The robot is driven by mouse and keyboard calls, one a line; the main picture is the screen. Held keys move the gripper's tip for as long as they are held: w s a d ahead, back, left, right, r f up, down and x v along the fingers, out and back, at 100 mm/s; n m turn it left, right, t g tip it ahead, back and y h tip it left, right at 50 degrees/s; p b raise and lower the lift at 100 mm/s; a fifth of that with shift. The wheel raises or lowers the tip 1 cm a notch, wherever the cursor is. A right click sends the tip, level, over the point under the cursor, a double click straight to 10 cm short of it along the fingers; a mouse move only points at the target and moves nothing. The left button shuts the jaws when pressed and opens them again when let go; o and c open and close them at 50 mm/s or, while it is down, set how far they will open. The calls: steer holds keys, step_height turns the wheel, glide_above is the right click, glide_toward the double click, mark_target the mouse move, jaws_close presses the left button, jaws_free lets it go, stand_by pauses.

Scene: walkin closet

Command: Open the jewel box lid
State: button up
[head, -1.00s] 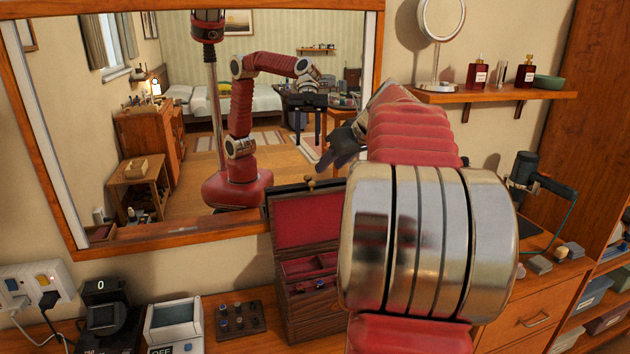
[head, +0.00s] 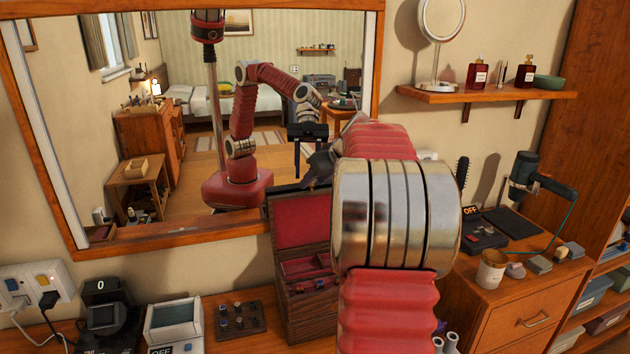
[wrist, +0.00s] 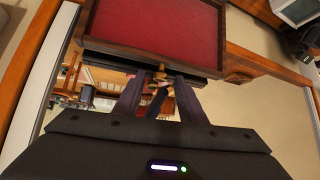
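The dark wooden jewel box (head: 308,310) stands on the dresser below the mirror. Its red-lined lid (head: 301,221) is raised and stands roughly upright, showing red compartments inside. In the wrist view the lid's red lining (wrist: 155,28) and dark frame fill the top. A small brass knob (wrist: 160,74) sits at the lid's edge. My gripper (wrist: 160,82) has its dark fingers apart, one on each side of the knob; contact cannot be told. In the head view my gripper (head: 320,165) is by the lid's top edge, partly hidden by my arm.
The mirror (head: 190,110) is close behind the lid. A button panel (head: 240,318) and a small white device (head: 174,322) stand left of the box. A cup (head: 491,270) and several small blocks are on the right. A shelf (head: 490,95) holds bottles and a round mirror.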

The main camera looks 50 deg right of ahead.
steer(key=shift+c, duration=0.5)
jaws_close()
